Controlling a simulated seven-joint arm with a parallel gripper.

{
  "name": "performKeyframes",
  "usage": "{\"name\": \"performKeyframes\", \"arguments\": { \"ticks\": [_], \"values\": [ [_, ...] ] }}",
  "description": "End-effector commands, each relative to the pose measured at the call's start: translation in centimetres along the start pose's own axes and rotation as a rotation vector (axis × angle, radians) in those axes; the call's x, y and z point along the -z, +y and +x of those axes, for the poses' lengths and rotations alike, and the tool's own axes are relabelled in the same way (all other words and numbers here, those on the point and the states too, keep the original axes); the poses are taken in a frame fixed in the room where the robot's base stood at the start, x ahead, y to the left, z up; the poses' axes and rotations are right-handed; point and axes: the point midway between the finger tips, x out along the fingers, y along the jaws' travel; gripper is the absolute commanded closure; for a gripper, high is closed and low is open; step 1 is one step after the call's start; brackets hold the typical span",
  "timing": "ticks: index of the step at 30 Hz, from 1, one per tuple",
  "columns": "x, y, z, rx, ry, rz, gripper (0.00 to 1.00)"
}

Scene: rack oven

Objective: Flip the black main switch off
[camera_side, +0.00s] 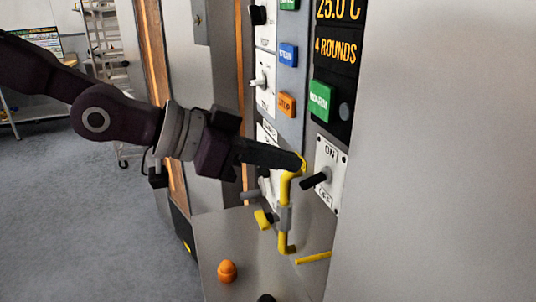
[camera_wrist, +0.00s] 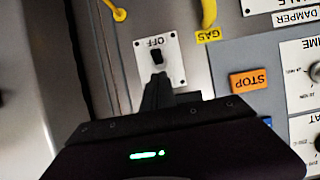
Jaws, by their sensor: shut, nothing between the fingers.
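The black main switch (camera_side: 314,181) is a short black lever on a white plate (camera_side: 328,150) marked ON at the top and OFF at the bottom. The lever sticks out of the plate and points slightly down in the side view; its exact setting I cannot tell. In the wrist view, which is upside down, the black lever (camera_wrist: 157,57) shows beside the word OFF. My gripper (camera_side: 301,163) is shut and empty, its tips just above and close to the lever. Its fingers (camera_wrist: 157,90) cover the ON end of the plate in the wrist view. Contact is unclear.
A yellow gas pipe (camera_side: 285,240) with a valve runs left of and below the switch, overlapping my fingertips in the side view. A green button (camera_side: 321,101) and display sit above. An orange STOP button (camera_wrist: 248,80) and dials lie to the right in the wrist view.

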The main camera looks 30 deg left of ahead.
Motion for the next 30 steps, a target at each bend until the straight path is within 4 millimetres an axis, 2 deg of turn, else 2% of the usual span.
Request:
{"name": "performKeyframes", "arguments": {
  "ticks": [6, 12, 28, 30],
  "values": [
    [-0.1, -0.2, -3.2, 0.006, -0.001, -0.002, 1.0],
    [-0.1, -0.1, -5.1, 0.003, -0.001, -0.002, 1.0],
    [-0.1, 0.0, -5.5, 0.0, -0.001, 0.001, 1.0],
    [-0.6, 0.0, -5.3, 0.007, -0.021, 0.004, 1.0]
  ]
}}
